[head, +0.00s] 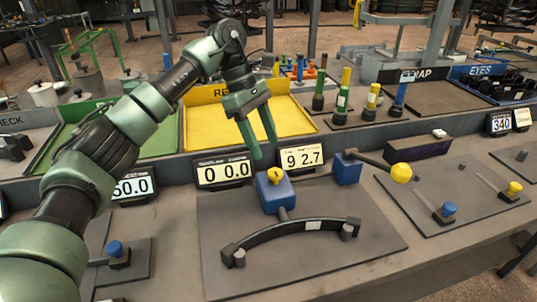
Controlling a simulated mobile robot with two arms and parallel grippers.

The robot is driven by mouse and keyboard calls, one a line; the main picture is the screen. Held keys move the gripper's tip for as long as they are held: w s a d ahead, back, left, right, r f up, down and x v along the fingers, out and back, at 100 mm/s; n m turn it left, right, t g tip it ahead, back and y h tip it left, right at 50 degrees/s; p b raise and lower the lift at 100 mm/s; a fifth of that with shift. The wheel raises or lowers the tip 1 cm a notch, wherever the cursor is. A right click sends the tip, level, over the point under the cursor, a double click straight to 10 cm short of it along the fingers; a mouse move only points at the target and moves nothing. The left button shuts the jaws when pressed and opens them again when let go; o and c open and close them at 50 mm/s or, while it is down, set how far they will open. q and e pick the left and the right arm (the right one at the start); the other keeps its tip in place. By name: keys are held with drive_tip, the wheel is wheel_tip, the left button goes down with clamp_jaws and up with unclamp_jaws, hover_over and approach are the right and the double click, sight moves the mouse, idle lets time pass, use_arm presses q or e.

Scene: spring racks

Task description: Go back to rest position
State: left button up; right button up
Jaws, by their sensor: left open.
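My left gripper (262,148) comes in from the left on a green arm. It is open, with its two green fingers pointing down and apart, and nothing shows between them. It hangs above the bench, in front of the yellow tray (205,128) and near the number displays. A blue block with a yellow knob (274,188) stands just below and to the right of the fingertips. The fingers look apart from it. My right gripper is not in view.
A dark curved bar (288,236) lies on a grey plate in front. Displays reading 0 0.0 (224,171) and 9 2.7 (302,158) stand behind. A lever with a yellow ball (401,173) is at right. A green tray (160,143) and upright colored cylinders (343,97) stand farther back.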

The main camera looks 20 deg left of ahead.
use_arm(q)
drive_tip(key=shift+a+r, duration=0.1)
drive_tip(key=shift+r, duration=0.15)
